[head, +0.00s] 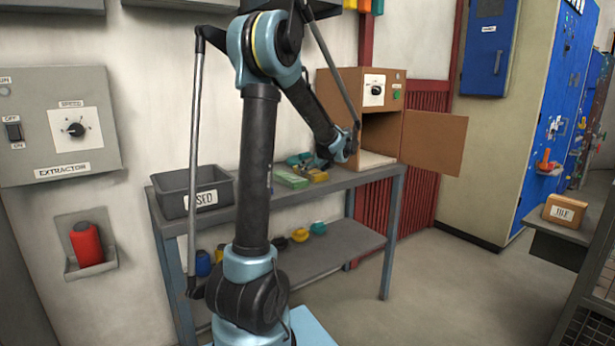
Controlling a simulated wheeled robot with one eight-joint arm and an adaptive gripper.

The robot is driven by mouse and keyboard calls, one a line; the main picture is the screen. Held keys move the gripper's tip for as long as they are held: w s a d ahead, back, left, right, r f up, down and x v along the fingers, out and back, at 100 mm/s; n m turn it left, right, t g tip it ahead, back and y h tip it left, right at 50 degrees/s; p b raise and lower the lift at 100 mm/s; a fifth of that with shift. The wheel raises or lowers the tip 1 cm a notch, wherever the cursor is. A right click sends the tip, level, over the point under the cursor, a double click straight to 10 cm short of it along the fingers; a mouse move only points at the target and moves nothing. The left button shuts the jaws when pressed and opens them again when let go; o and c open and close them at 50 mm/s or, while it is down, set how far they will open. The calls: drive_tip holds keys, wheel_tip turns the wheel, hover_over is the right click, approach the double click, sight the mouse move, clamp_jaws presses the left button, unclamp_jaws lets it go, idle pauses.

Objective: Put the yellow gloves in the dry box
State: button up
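A small yellow item (317,175), which looks like the folded yellow gloves, lies on the grey table top beside a green one (290,178). The dry box (329,91) looks to be the brown box with a knob at the table's right end. Its door (436,142) stands wide open to the right, and its pale floor shows, with nothing seen on it. My gripper (345,150) is at the end of my arm, near the box's left front side and above and right of the yellow item. Its fingers are too small and hidden to read.
A grey bin (170,204) marked USED stands on the table's left end. Teal shapes (300,158) behind the gloves are unclear. Several small coloured items, including a yellow one (318,228), sit on the lower shelf (325,252). The floor right of the table is clear.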

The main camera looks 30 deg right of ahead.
drive_tip(key=shift+w+f, duration=0.4)
drive_tip(key=shift+w, duration=0.1)
drive_tip(key=shift+c, duration=0.3)
drive_tip(key=c, duration=1.3)
